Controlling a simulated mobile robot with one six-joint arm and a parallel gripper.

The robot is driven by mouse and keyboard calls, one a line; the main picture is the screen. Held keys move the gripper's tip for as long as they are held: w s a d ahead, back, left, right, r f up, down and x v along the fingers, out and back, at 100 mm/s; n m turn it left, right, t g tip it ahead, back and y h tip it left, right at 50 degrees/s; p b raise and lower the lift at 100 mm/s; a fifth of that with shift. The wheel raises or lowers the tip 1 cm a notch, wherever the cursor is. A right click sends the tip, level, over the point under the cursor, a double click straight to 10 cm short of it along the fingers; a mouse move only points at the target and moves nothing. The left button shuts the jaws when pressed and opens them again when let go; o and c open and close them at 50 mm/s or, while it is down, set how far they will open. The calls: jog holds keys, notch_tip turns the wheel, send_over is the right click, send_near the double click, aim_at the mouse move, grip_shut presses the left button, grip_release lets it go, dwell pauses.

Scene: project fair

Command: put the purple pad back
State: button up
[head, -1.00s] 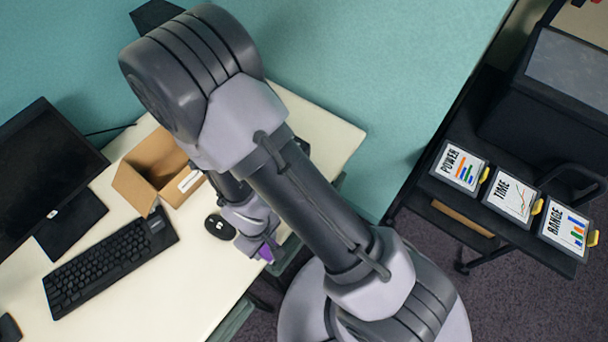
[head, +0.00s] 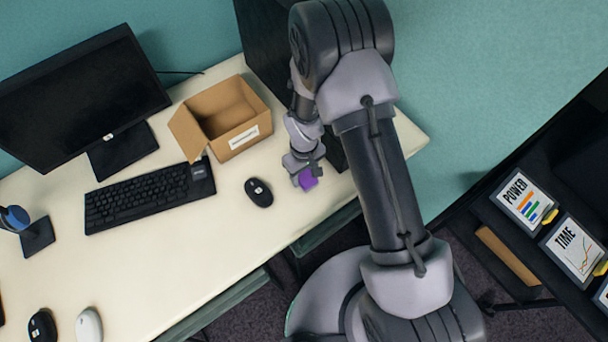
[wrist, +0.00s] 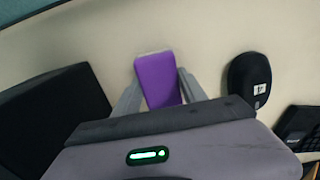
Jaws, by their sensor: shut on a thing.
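The purple pad (head: 308,178) is a small flat block held at the end of my gripper (head: 304,176), over the desk near its front edge. In the wrist view the pad (wrist: 159,80) sits between the two grey fingers of my gripper (wrist: 158,92), which are shut on it. Its far end looks pale. Whether the pad touches the desk top I cannot tell. The open cardboard box (head: 238,141) with a white label stands to the left of the gripper, farther back on the desk.
A black mouse (head: 259,192) lies left of my gripper, with a keyboard (head: 140,198) and monitor (head: 85,90) beyond. A black tower (head: 268,45) stands behind my arm. Two more mice (head: 89,325) (head: 42,327) lie front left. A cart with signs (head: 524,199) is at right.

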jog(key=shift+f, duration=0.1)
jog(key=o, duration=1.3)
